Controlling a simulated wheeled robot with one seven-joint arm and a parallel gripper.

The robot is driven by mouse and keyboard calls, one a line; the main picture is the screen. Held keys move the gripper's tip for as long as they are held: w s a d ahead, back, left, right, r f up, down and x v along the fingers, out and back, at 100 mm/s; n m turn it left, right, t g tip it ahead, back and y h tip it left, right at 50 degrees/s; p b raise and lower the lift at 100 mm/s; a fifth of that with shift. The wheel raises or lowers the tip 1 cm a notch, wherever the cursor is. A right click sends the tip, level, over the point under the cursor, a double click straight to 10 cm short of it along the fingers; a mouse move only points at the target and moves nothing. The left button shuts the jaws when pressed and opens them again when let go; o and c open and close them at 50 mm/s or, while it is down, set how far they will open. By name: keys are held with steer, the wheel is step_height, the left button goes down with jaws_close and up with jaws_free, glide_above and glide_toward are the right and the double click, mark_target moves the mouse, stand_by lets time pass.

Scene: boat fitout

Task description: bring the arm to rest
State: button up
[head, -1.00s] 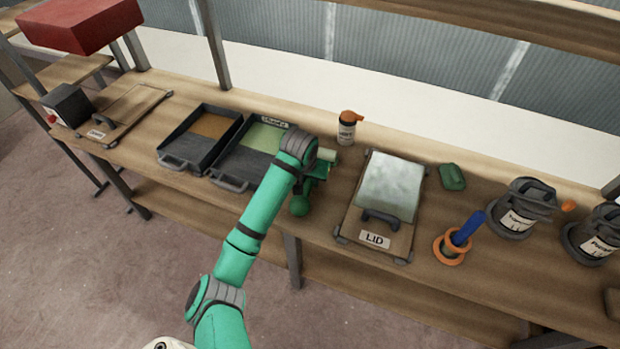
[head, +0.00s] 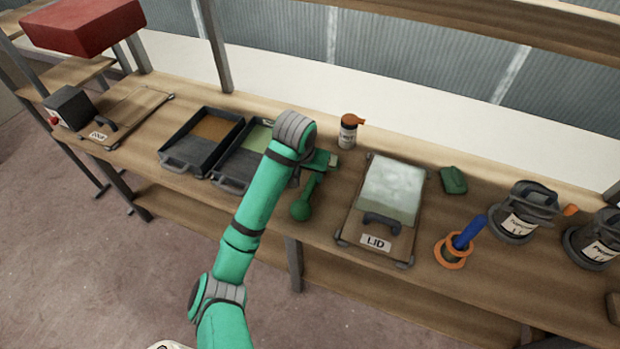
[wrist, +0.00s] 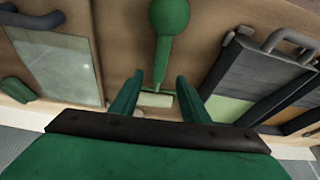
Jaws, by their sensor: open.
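My gripper (wrist: 158,78) is open in the wrist view, its two green fingers apart. In the head view the tool (head: 301,210) lies on the bench between the open trays and the lid board. My green arm reaches over the bench there, and its wrist hides most of the gripper and part of the right tray.
On the bench (head: 340,222) are two dark trays (head: 172,161) (head: 228,184), a board marked LID (head: 349,232), an orange-capped bottle (head: 347,134), a green block (head: 453,180), a blue-handled item in an orange ring (head: 467,232) and dark canisters (head: 518,222). A red box (head: 85,27) sits upper left.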

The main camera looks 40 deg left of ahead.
steer(key=shift+v, duration=1.15)
steer(key=w+d+f+n+t+h, duration=0.1)
steer(key=w+d+t+h, duration=0.2)
steer(key=d, duration=0.8)
steer(key=w+d+f+t+h, duration=0.1)
steer(key=w+d+t, duration=0.2)
steer(key=w+d, duration=0.5)
steer(key=s+d+r+n+t, duration=0.1)
steer(key=s+d+n+t, duration=0.15)
steer(key=d, duration=0.55)
steer(key=s+d+r+n+t, duration=0.1)
steer(key=s+d+n+t, duration=0.15)
steer(key=d, duration=0.65)
steer(key=s+d+f+y, duration=0.1)
steer(key=s+f, duration=0.2)
steer(key=s, duration=0.4)
steer(key=s+d+f+m+y, duration=0.1)
steer(key=s+f, duration=0.2)
steer(key=s, duration=0.4)
steer(key=s+f+y, duration=0.1)
steer(key=s+f, duration=0.2)
steer(key=s, duration=0.4)
steer(key=s+a+m, duration=0.1)
steer(key=s+m, duration=0.3)
steer(key=s, duration=0.5)
steer(key=s+a+r+m, duration=0.1)
steer(key=s+m, duration=0.3)
steer(key=s, duration=0.5)
steer(key=shift+s+a+r+m+t, duration=0.3)
steer(key=shift+a, duration=0.3)
